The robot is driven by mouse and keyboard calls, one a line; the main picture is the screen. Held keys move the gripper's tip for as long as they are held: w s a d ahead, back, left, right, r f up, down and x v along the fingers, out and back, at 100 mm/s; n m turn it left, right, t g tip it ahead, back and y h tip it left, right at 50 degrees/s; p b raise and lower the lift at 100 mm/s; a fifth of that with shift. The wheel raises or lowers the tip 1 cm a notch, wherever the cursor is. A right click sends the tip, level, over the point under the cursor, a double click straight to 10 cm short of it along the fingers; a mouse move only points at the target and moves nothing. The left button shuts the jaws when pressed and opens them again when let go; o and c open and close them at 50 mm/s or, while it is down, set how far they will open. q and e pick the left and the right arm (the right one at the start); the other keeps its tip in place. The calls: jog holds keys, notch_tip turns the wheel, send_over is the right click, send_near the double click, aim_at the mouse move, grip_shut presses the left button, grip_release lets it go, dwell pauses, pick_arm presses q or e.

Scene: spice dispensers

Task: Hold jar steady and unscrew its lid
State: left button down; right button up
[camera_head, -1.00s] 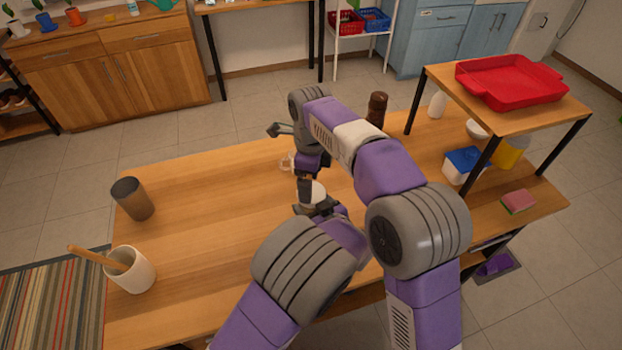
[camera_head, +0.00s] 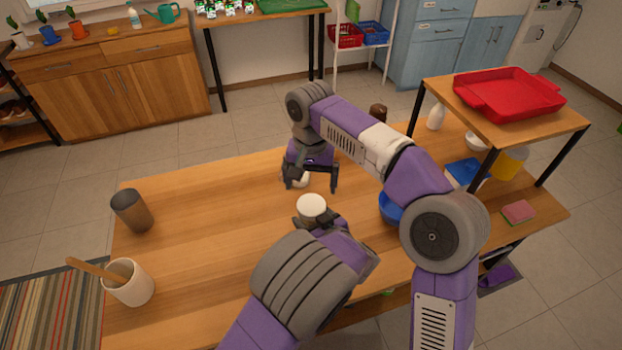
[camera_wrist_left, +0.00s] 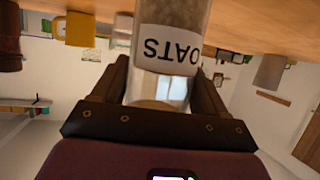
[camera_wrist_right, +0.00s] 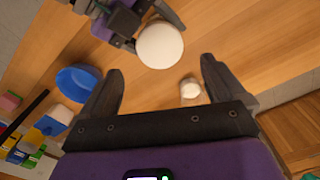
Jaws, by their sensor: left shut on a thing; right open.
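The oats jar (camera_wrist_left: 168,45) is clear, with a white label reading OATS, and shows upside down in the left wrist view. My left gripper (camera_head: 316,220) is shut around it, and its fingers flank the jar. A round white lid (camera_head: 312,206) tops the jar in the head view; it also shows as a white disc in the right wrist view (camera_wrist_right: 160,45). My right gripper (camera_head: 311,184) is open and empty, beyond the lid and apart from it. Whether the lid is loosened cannot be told.
A small white object (camera_wrist_right: 190,90) stands on the table near the right fingers. A blue bowl (camera_wrist_right: 77,82) is beside the jar. A dark cup (camera_head: 132,210) and a white crock (camera_head: 130,283) stand at left. A shelf with a red tray (camera_head: 509,92) is at right. The table's left middle is clear.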

aim_at(311, 204)
jog(key=shift+f+n, duration=0.3)
notch_tip(311, 204, down, 7)
jog(key=shift+f, duration=0.15)
jog(key=c, duration=1.1)
jog(key=n, duration=0.3)
jog(key=shift+n, duration=0.4)
jog(key=n, duration=0.3)
jog(key=shift+n, duration=0.3)
jog(key=n, duration=0.6)
